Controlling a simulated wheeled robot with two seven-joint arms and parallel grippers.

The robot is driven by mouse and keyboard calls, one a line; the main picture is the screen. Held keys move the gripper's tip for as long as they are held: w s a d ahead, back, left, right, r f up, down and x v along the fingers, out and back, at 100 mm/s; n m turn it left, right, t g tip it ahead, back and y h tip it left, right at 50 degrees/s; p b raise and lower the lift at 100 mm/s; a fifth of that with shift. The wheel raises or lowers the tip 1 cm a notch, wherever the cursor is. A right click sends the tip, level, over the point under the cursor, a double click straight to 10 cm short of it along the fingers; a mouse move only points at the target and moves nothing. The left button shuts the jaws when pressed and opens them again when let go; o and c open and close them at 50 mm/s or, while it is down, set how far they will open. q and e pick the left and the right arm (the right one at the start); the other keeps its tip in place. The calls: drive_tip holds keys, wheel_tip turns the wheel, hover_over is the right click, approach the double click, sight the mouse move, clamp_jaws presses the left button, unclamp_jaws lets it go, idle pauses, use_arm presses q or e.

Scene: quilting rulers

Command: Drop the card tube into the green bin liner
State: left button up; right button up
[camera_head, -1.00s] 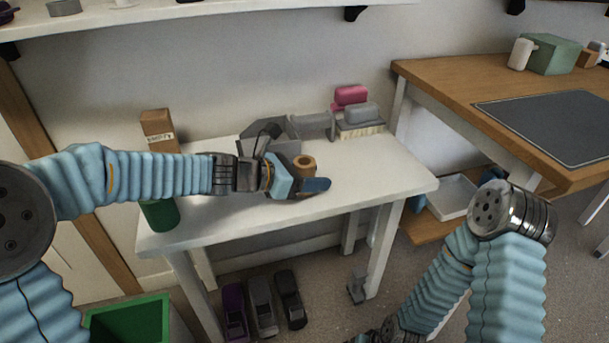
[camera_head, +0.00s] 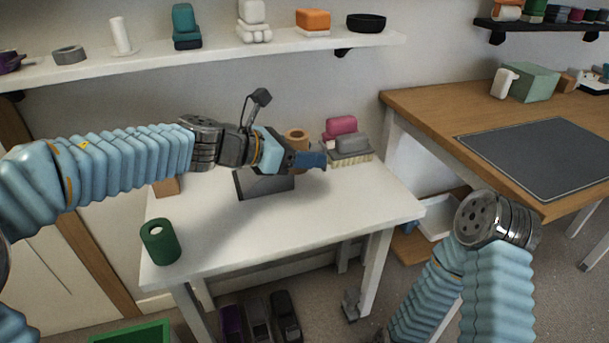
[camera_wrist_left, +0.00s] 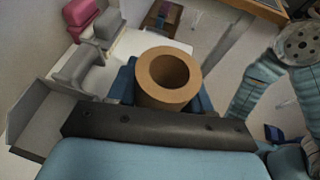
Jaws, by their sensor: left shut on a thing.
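The card tube (camera_head: 297,137) is a short brown ring with a thick wall. My left gripper (camera_head: 306,160) is shut on it and holds it upright above the back of the white table; the gripper hides its lower part. In the left wrist view the card tube (camera_wrist_left: 168,75) shows its open end between the blue fingers. The green bin liner (camera_head: 135,335) is on the floor at the lower left, mostly cut off by the picture's bottom edge. My right gripper is out of view; only part of its arm shows at the right.
A grey holder (camera_head: 262,184) and a brush with a grey block (camera_head: 348,145) are at the back. Dark shoe-like items (camera_head: 258,318) lie on the floor. A wooden desk (camera_head: 420,98) stands right.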

sight(305, 133)
use_arm(q)
wheel_tip(305, 133, up, 13)
drive_tip(key=p, duration=0.3)
drive_tip(key=shift+r+p, duration=0.2)
drive_tip(key=shift+p, duration=0.1)
